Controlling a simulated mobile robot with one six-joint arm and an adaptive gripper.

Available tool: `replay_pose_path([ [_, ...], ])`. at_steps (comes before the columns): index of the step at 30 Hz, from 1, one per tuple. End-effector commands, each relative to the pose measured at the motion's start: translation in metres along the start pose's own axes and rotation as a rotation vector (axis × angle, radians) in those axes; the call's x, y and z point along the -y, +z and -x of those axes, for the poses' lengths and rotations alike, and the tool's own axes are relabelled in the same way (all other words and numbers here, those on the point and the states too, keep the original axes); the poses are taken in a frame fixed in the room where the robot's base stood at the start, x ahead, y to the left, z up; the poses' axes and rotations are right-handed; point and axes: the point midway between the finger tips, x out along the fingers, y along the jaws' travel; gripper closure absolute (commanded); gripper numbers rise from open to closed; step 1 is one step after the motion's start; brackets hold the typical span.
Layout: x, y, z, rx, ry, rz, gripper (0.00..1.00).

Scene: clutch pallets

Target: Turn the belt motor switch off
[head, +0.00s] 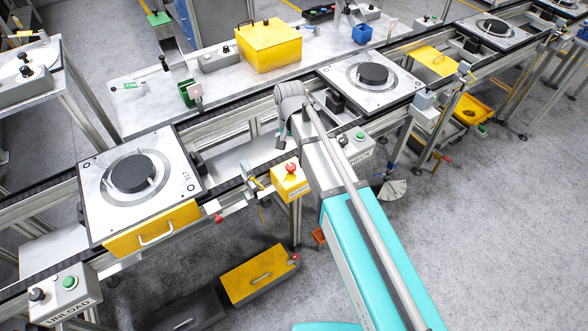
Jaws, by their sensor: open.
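No label reading belt motor shows, so I cannot tell which control is the belt motor switch. The UNLOAD box (68,298) at the lower left has a black knob (37,294) and a green button (70,282). A second labelled box (357,149), partly hidden by my arm, has a green button (360,135) and a dark knob. A yellow box (291,182) with a red mushroom button (291,167) stands left of my arm. My gripper (282,140) is small in view, open and empty, above the conveyor between the two nearer pallets. It appears apart from the controls.
A pallet with a black disc (97,222) sits at the left of the conveyor, another (335,75) beyond my arm. The back bench (130,85) carries a yellow case (268,46).

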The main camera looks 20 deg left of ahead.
Motion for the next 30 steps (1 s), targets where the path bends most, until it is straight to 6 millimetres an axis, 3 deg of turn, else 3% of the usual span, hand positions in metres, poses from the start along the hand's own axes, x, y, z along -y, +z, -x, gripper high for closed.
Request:
replay_pose_path([
  [30, -0.001, 0.000, -0.080, 0.000, 0.000, -0.001, 0.12],
])
